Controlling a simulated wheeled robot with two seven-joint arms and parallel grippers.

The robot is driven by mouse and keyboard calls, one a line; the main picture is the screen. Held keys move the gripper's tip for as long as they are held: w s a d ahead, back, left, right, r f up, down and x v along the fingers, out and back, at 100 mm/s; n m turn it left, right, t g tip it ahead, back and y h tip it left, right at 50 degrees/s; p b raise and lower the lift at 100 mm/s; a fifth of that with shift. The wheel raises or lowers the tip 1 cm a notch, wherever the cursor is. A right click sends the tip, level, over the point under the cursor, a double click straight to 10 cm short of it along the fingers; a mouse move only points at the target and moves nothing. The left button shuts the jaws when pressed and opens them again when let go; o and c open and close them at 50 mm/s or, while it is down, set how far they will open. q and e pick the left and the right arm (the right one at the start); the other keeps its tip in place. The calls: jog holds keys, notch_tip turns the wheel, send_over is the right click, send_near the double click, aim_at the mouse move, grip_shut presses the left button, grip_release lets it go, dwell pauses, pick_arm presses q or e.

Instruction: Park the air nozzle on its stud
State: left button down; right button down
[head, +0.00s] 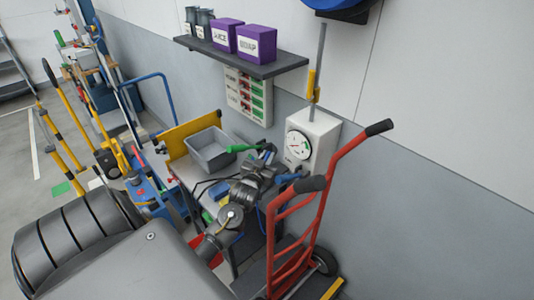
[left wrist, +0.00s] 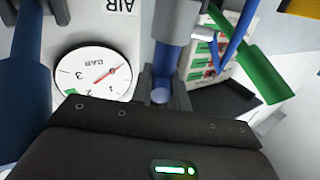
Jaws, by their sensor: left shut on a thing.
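The air nozzle shows in the left wrist view as a blue body (left wrist: 166,55) between my left gripper's fingers (left wrist: 164,92), which are shut on it. A green part (left wrist: 247,60) reaches out to the right there; I cannot tell how it joins the blue body. In the head view the green part (head: 243,149) shows beside my left gripper (head: 265,156). The white air station (head: 313,137) with its round gauge (head: 298,145) stands just right of the gripper. The gauge also fills the left of the wrist view (left wrist: 95,77). I cannot make out the stud. My right gripper is not in view.
A red hand truck (head: 298,215) stands close to the right of my arm. A grey bin (head: 211,150) and a yellow panel (head: 190,134) are left of the gripper. A shelf (head: 242,57) with purple boxes hangs above. Bare wall lies to the right.

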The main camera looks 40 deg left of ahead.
pick_arm(q)
jog(key=shift+f+b, duration=0.4)
jog(key=shift+f, duration=0.2)
jog(key=c, duration=1.6)
grip_release()
jog(key=shift+p+v, duration=0.6)
jog(key=shift+v, duration=0.15)
jog(key=p+v, duration=0.1)
jog(key=v, duration=0.8)
jog(key=shift+s+p, duration=0.3)
